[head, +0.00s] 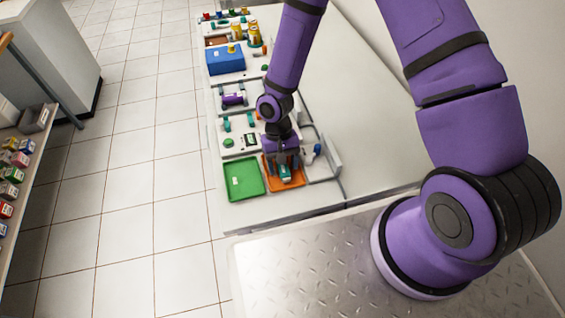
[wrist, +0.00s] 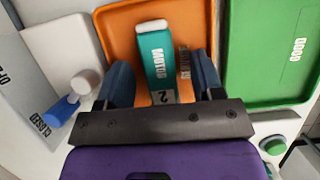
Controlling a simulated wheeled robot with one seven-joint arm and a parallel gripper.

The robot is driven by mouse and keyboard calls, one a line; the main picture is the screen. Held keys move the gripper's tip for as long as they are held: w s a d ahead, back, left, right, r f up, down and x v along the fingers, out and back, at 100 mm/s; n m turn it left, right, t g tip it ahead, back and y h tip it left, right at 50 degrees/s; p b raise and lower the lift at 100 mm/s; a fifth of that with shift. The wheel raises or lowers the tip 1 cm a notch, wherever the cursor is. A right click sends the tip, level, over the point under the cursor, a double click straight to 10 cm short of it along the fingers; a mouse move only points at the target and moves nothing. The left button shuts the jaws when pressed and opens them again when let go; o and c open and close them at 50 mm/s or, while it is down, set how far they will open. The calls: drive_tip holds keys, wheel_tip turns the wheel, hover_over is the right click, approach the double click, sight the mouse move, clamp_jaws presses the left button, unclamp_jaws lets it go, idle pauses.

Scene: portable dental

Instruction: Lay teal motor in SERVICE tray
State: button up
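The teal motor (wrist: 157,58), with a white end and white lettering, lies in the orange tray (wrist: 120,22). In the head view the motor (head: 285,174) shows just below my gripper (head: 284,164), over the orange tray (head: 297,182). In the wrist view my gripper (wrist: 161,70) is open, with one finger on each side of the motor and gaps between them and it. The motor's near end is hidden by the gripper body. The tray's label (wrist: 184,62) is partly covered and I cannot read it fully.
A green tray (wrist: 272,85) labelled GOOD adjoins on the right in the wrist view. A blue and white switch or lever (wrist: 70,103) stands left beside an OPEN/CLOSED plate. A green button (wrist: 273,145) is near. A blue box (head: 226,60) stands farther along the bench.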

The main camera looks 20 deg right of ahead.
drive_tip(key=w+d+r+t, duration=0.1)
drive_tip(key=w+d+r, duration=0.1)
drive_tip(key=r, duration=0.6)
drive_tip(key=w+d+r+t, duration=0.1)
drive_tip(key=w+d+r, duration=0.1)
drive_tip(key=r, duration=0.6)
drive_tip(key=w+d+r+t, duration=0.1)
drive_tip(key=w+d+r, duration=0.15)
drive_tip(key=r, duration=0.55)
drive_tip(key=s+d+r+t+h, duration=0.1)
drive_tip(key=s+d+r, duration=0.1)
drive_tip(key=r, duration=0.3)
drive_tip(key=s+d+r+t, duration=0.1)
drive_tip(key=s+d+r, duration=0.15)
drive_tip(key=r, duration=0.35)
drive_tip(key=s+d+r+t, duration=0.2)
drive_tip(key=s+d+r, duration=0.1)
drive_tip(key=s+r, duration=0.3)
drive_tip(key=s+d+r+t+y, duration=0.1)
drive_tip(key=s+d+r+t, duration=0.1)
drive_tip(key=s+d+r, duration=0.2)
drive_tip(key=s+r, duration=0.3)
drive_tip(key=s, duration=0.2)
drive_tip(key=shift+t, duration=0.3)
drive_tip(key=shift+d+r, duration=0.1)
